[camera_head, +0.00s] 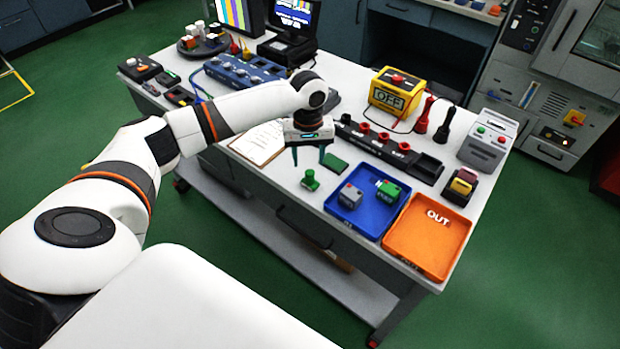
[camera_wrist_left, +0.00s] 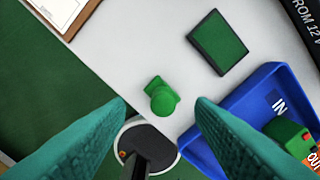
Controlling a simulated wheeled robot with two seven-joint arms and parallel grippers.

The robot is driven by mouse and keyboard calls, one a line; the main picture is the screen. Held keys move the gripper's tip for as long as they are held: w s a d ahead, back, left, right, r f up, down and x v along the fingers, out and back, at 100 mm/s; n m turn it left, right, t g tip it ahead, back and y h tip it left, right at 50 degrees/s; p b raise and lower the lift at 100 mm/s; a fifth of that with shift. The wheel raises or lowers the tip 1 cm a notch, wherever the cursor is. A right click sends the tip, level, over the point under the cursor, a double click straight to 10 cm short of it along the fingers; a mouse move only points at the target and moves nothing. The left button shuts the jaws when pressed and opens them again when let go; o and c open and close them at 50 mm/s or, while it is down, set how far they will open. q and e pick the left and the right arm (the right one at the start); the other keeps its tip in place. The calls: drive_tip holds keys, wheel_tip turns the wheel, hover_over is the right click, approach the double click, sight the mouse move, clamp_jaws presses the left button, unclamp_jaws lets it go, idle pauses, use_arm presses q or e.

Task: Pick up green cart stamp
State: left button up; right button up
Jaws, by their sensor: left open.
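The green stamp (camera_head: 310,181) stands on the white table near its front edge, left of the blue tray. In the left wrist view the stamp (camera_wrist_left: 162,99) shows a round knob over a small green base. A flat dark green pad (camera_head: 334,164) lies just behind it, and it also shows in the left wrist view (camera_wrist_left: 217,42). My left gripper (camera_head: 310,156) points down above the table, open and empty. In the left wrist view the stamp appears between its teal fingers, with clear space on both sides. My right gripper is out of view.
The blue tray (camera_head: 338,211) marked IN holds a grey block (camera_head: 350,196) and a green-and-grey block (camera_head: 388,192). An orange tray (camera_head: 428,255) marked OUT is beside it. A clipboard (camera_head: 259,143) lies left of the gripper; a black rack (camera_head: 390,150) stands behind the pad.

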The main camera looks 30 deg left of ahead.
sight(310, 172)
use_arm(q)
drive_tip(key=shift+s+d+f+p, duration=0.1)
drive_tip(key=shift+d+f+p, duration=0.1)
drive_tip(key=shift+f, duration=0.8)
drive_tip(key=shift+s+d+f+p, duration=0.1)
drive_tip(key=shift+f+p, duration=0.05)
drive_tip(key=shift+f, duration=0.85)
drive_tip(key=shift+d+f+p, duration=0.1)
drive_tip(key=shift+f+p, duration=0.1)
drive_tip(key=shift+f, duration=0.8)
clamp_jaws()
